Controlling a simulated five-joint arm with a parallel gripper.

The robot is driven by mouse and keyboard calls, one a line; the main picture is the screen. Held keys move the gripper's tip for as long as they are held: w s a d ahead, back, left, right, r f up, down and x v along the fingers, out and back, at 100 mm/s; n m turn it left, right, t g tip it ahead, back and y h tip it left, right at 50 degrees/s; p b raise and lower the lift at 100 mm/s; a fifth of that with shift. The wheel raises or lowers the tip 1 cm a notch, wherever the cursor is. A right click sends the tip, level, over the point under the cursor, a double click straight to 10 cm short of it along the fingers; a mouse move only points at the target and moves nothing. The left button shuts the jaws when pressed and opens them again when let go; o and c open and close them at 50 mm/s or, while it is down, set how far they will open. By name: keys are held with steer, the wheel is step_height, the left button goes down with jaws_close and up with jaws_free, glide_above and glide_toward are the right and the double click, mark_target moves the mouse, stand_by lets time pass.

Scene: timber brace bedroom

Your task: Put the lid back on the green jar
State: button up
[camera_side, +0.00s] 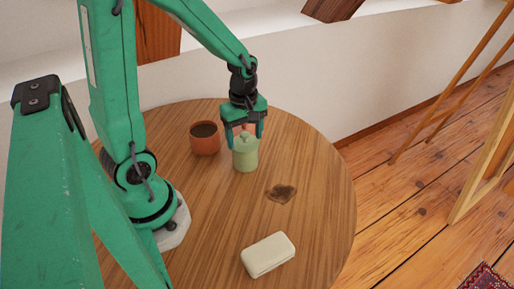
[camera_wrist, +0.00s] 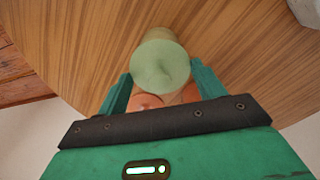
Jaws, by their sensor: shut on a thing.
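The pale green jar (camera_side: 245,159) stands upright on the round wooden table. In the wrist view the round green lid (camera_wrist: 160,67) lies between the fingers of my gripper (camera_wrist: 161,72) and hides most of the jar (camera_wrist: 153,37).
A terracotta cup (camera_side: 205,139) with a dark inside stands left of the jar. A cream block (camera_side: 268,255) lies near the table's front.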

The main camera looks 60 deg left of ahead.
stand_by(0.4)
steer(key=o, duration=1.1)
steer(key=shift+o, duration=0.4)
steer(key=shift+r, duration=0.15)
steer(key=shift+r, duration=3.35)
jaws_close()
steer(key=shift+f, duration=1.9)
